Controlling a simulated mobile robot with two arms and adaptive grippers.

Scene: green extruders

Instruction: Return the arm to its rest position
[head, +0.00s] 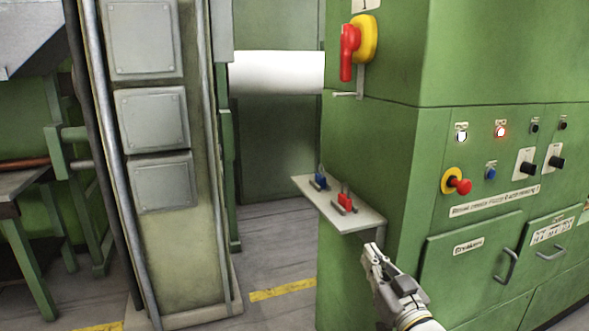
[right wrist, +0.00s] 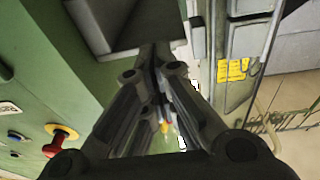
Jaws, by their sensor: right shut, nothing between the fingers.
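My right gripper (head: 371,250) is at the lower middle of the head view, in front of the green cabinet and just below the small shelf's near edge in the picture. Its fingers are together with nothing between them. In the right wrist view the closed fingers (right wrist: 154,50) point up the picture, toward a grey surface at the top. My left gripper and arm are not in the head view.
A small shelf (head: 358,219) carrying a blue item (head: 320,181) and a red item (head: 346,201) juts from the green cabinet (head: 375,150). The cabinet has a red rotary handle (head: 348,52) and a red button (head: 462,186). A grey-panelled column (head: 160,170) stands left, open floor between.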

